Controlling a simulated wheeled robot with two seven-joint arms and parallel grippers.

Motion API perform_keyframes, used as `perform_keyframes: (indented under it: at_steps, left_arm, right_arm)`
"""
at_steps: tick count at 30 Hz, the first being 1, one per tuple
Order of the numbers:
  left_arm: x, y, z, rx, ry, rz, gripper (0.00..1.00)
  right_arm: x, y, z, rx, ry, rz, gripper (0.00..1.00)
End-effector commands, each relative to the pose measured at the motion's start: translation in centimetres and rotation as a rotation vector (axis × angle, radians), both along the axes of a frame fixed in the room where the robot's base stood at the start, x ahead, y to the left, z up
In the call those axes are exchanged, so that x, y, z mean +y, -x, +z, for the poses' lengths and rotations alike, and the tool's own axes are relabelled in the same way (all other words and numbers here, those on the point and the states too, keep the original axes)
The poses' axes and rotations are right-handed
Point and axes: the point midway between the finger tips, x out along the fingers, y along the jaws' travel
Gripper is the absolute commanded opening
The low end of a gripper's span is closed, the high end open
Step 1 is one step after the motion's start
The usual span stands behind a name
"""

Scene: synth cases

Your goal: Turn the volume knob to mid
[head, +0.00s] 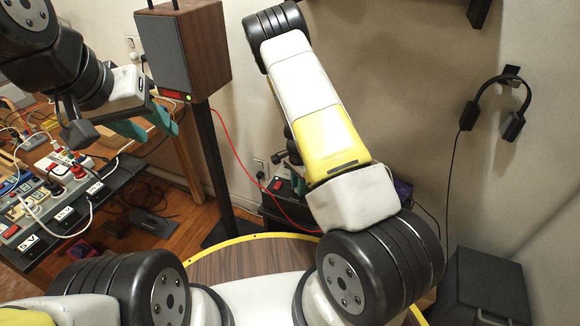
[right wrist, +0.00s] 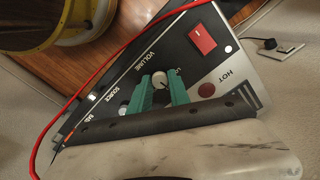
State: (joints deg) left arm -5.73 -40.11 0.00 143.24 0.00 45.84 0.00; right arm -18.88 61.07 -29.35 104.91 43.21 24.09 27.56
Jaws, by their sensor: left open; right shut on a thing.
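In the right wrist view the dark amplifier panel (right wrist: 175,52) carries a VOLUME label. The pale volume knob (right wrist: 160,78) is below that label. The teal fingers of my right gripper (right wrist: 161,88) stand on either side of the knob and are shut on it. Where the knob's mark points is too small to tell. In the head view the amplifier is mostly hidden behind my right arm, and my right gripper cannot be made out. My left gripper (head: 152,122) is open and empty at the upper left, apart from the amplifier.
A red switch (right wrist: 202,40) and a HOT label are beside the knob. A red cable (right wrist: 95,75) crosses the panel's edge. Headphones (head: 497,105) hang on the right wall.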

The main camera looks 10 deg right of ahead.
Motion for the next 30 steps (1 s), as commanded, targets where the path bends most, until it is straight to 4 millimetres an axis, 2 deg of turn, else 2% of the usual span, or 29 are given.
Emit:
perform_keyframes:
  at_steps: [9, 24, 25, 28, 30]
  left_arm:
    - [0.0, 0.0, 0.0, 0.0, 0.0, 0.0, 0.42]
    - [0.0, 0.0, 0.0, 0.0, 0.0, 0.0, 0.42]
    - [0.0, 0.0, 0.0, 0.0, 0.0, 0.0, 0.42]
    - [0.0, 0.0, 0.0, 0.0, 0.0, 0.0, 0.42]
    - [0.0, 0.0, 0.0, 0.0, 0.0, 0.0, 0.42]
  right_arm:
    - [0.2, 0.09, -0.04, 0.003, -0.003, -0.103, 0.0]
    - [0.24, 0.09, -0.05, 0.003, -0.003, -0.118, 0.0]
    - [0.24, 0.09, -0.05, 0.003, -0.003, -0.118, 0.27]
    - [0.21, 0.08, -0.04, 0.003, -0.003, -0.118, 0.45]
    - [0.16, 0.05, -0.03, 0.002, -0.002, -0.118, 0.45]
